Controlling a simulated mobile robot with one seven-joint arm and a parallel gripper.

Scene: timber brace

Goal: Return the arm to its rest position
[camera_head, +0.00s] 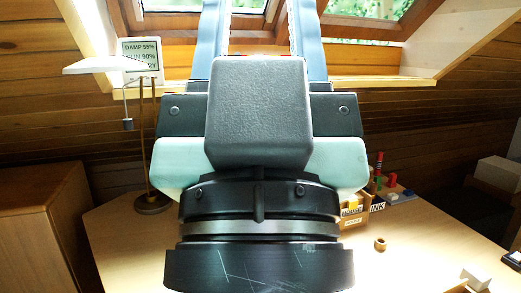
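My gripper (260,25) fills the middle of the head view, close to the camera and pointing up the picture. Its dark body and round wrist cover much of the desk. Two blue-grey fingers stand well apart, with ridged inner sides. Their tips run out of the top of the picture. Only window and wall show in the visible gap, so nothing is seen held there. The rest of my arm is not clearly visible.
The wooden desk (415,255) lies behind and below. A lamp (107,64) and a display (141,52) stand left. A cabinet (40,225) is at far left.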

